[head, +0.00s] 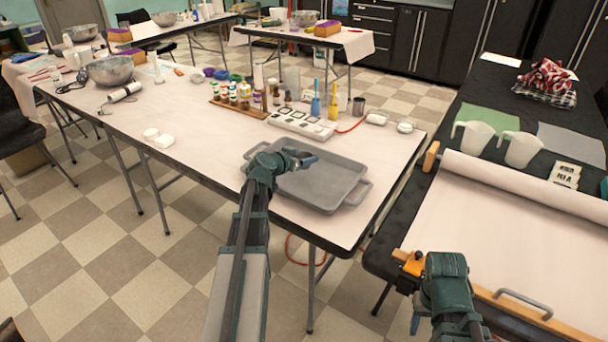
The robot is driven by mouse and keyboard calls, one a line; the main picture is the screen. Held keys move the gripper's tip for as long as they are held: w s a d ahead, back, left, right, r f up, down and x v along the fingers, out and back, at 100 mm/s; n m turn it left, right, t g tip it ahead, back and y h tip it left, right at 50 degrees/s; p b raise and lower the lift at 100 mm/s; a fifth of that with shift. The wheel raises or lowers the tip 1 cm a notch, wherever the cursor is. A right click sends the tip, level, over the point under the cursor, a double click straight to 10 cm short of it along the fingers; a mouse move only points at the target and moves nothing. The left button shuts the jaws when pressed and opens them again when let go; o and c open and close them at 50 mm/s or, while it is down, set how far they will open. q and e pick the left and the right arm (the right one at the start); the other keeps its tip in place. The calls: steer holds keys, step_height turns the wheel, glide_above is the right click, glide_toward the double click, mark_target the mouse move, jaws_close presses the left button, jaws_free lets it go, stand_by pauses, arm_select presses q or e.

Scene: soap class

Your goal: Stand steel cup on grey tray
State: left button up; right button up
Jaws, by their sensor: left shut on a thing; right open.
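The grey tray (322,188) lies on the near right part of the pale-covered table, with handles at its ends. My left gripper (304,159) is over the tray's far left part. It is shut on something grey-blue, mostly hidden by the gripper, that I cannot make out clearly. A small grey metal-looking cup (358,106) stands upright at the table's back right, clear of the tray; I cannot be sure that it is the steel cup. My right gripper (418,302) is open, low beside the right-hand table's near left corner. Its fingers are largely hidden.
Behind the tray are a white palette tray (301,124), a blue bottle (315,107), a yellow bottle (333,107) and a wooden rack of small bottles (238,106). White pieces (158,139) lie left. The right table holds white jugs (473,138) and a paper roll (520,187).

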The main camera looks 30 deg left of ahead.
arm_select(q)
steer(key=shift+f, duration=0.1)
step_height(320, 180, down, 4)
steer(key=b, duration=0.3)
steer(key=shift+r, duration=0.25)
steer(key=shift+f+b, duration=0.2)
steer(key=shift+b, duration=0.25)
steer(key=o, duration=1.3)
steer(key=shift+r, duration=0.1)
